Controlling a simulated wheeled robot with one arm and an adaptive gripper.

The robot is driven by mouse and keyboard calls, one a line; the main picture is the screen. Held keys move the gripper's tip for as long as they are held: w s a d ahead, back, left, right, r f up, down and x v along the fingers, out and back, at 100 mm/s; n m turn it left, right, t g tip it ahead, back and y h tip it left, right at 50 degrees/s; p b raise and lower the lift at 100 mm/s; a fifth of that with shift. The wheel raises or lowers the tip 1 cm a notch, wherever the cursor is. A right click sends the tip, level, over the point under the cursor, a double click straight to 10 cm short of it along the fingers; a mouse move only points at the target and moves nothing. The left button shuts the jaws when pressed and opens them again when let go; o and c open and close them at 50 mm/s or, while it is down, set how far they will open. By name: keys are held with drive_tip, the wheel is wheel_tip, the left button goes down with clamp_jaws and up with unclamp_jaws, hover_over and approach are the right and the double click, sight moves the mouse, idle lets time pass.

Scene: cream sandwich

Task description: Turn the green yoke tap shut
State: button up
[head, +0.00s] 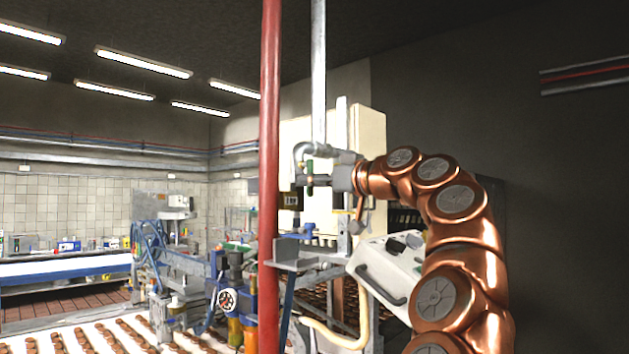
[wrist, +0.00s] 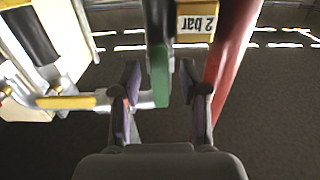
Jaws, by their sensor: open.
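The green yoke tap shows in the wrist view as a green handle (wrist: 160,76), pointing down the picture. My gripper (wrist: 160,92) is open, with one finger on each side of the handle's lower end. I see gaps between the handle and both fingers, and nothing is held. In the head view the green handle (head: 310,172) is a small upright piece just left of my gripper (head: 318,181), on the pipework beside the red pipe. The valve body behind the handle is partly hidden.
A red pipe (head: 270,120) stands close left in the head view; it is right of my gripper in the wrist view (wrist: 229,60). A yellow handle (wrist: 66,102) sits to the left there. A control box (head: 385,270) is below my arm.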

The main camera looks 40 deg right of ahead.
drive_tip(key=shift+c, duration=0.4)
clamp_jaws()
drive_tip(key=a+r+m+p, duration=0.1)
drive_tip(key=m, duration=0.5)
drive_tip(key=a+r+m+p, duration=0.1)
drive_tip(key=m+p, duration=0.1)
drive_tip(key=m, duration=0.4)
drive_tip(key=a+r+m+p, duration=0.1)
drive_tip(key=m+p, duration=0.1)
drive_tip(key=m, duration=0.3)
drive_tip(key=shift+s+a+r+m, duration=0.3)
drive_tip(key=shift+s+m, duration=0.1)
idle(0.4)
